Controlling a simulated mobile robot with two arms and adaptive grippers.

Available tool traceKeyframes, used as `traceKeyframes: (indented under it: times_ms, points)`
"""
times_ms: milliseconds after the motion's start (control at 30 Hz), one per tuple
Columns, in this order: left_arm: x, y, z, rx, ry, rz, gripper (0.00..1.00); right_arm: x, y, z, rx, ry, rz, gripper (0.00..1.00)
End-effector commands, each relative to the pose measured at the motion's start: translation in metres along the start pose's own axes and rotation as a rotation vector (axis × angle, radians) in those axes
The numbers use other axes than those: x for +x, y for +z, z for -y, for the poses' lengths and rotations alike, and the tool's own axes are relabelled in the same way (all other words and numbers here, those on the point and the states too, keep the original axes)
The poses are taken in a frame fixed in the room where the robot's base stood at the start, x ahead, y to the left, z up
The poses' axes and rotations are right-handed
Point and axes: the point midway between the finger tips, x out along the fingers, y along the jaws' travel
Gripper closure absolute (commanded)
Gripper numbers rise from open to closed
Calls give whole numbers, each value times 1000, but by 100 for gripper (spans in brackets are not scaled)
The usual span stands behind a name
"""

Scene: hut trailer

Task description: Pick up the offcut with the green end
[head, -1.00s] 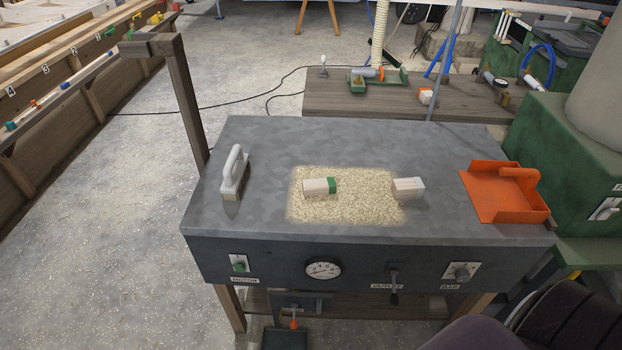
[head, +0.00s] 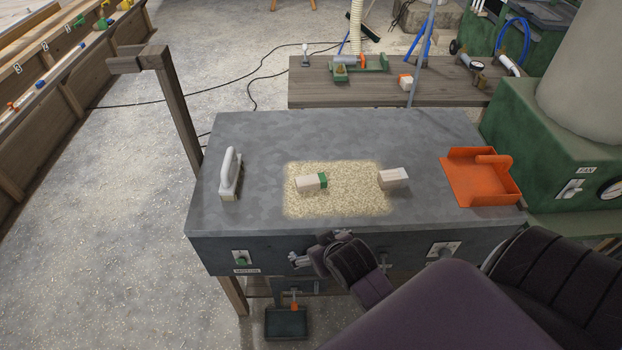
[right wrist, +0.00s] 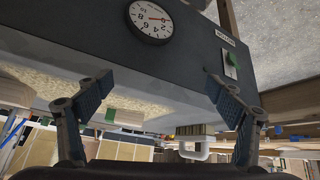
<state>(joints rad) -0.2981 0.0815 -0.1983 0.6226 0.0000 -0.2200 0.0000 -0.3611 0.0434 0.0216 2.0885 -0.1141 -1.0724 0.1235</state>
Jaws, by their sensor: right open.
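The offcut with the green end (head: 309,183) lies on the sawdust patch on the grey machine top. It is a pale wood block with its green end to the right. In the right wrist view the offcut (right wrist: 128,117) shows small, beyond my fingers. A plain pale offcut (head: 393,178) lies at the right edge of the sawdust. My right gripper (head: 316,253) is at the machine's front face, below the top's edge, apart from both offcuts. In the right wrist view my right gripper (right wrist: 157,88) has its fingers wide apart with nothing between them. My left gripper is out of view.
An orange dustpan (head: 478,182) lies at the right. The front panel carries switches and a gauge (right wrist: 151,21). A post (head: 176,110) rises behind the left corner. The top's middle back is clear.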

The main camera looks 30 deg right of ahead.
Motion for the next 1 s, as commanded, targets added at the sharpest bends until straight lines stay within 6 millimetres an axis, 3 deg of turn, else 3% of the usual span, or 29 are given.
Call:
traceKeyframes:
  times_ms: [33,100,300,400,567,1000]
  points:
    - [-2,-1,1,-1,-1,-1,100,5,-22,-10,35,23,-53,14]
    - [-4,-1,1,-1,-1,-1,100,12,-47,-22,75,48,-121,14]
    - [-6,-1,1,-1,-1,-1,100,28,-106,-52,169,101,-292,14]
    - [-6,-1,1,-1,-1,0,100,33,-125,-62,199,117,-353,14]
    - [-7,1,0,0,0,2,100,45,-141,-70,216,125,-391,14]
    - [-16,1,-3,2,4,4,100,79,-153,-77,215,125,-389,14]
